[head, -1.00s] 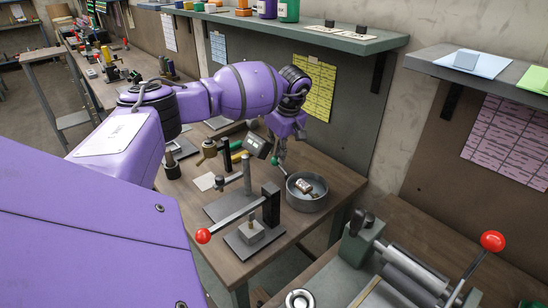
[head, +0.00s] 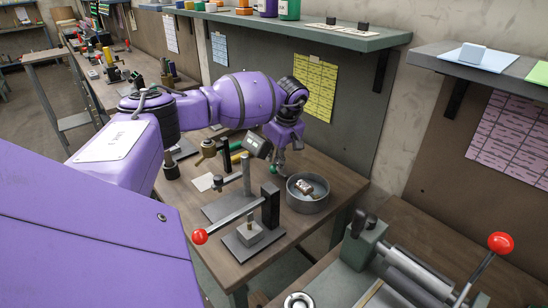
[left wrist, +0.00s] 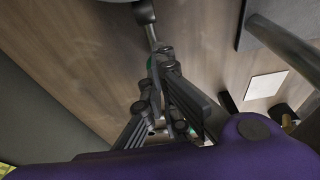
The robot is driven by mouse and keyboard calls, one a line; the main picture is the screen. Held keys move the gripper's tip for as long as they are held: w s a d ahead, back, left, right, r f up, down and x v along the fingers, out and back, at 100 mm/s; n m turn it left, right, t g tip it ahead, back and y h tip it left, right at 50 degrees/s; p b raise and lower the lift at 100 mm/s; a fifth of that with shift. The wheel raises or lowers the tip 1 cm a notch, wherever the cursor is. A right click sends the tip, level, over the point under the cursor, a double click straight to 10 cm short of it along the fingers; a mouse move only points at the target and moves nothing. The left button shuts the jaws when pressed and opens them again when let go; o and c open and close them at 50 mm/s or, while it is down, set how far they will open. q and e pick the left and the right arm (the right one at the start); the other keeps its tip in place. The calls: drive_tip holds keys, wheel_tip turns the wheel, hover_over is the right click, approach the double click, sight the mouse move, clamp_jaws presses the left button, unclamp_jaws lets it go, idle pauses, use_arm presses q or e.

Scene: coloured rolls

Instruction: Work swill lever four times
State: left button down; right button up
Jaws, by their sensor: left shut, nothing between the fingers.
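A round grey metal pan (head: 307,204) stands on the wooden bench, with a small brown and white piece (head: 309,188) lying in it. A small green knob (head: 275,169) shows just behind the pan's left side; it looks like the swill lever's end. My left gripper (head: 277,164) is shut at this knob, with nothing held between its fingers. In the left wrist view the shut fingers (left wrist: 160,55) point at a thin metal rod (left wrist: 151,32), with a bit of green beside the tips. Whether they touch it I cannot tell. My right gripper is out of view.
A red-knobbed lever press (head: 250,234) stands in front of the pan. Another machine with a red-knobbed lever (head: 500,243) is at right. A shelf (head: 330,35) overhangs behind.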

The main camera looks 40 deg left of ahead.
use_arm(q)
drive_tip(key=shift+r, duration=0.1)
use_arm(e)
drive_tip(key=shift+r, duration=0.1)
use_arm(q)
drive_tip(key=shift+p+v, duration=1.2)
drive_tip(key=shift+v, duration=1.25)
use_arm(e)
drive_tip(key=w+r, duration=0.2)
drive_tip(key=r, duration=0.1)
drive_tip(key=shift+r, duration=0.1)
use_arm(q)
drive_tip(key=p+v, duration=0.2)
drive_tip(key=v, duration=0.5)
drive_tip(key=shift+a, duration=0.2)
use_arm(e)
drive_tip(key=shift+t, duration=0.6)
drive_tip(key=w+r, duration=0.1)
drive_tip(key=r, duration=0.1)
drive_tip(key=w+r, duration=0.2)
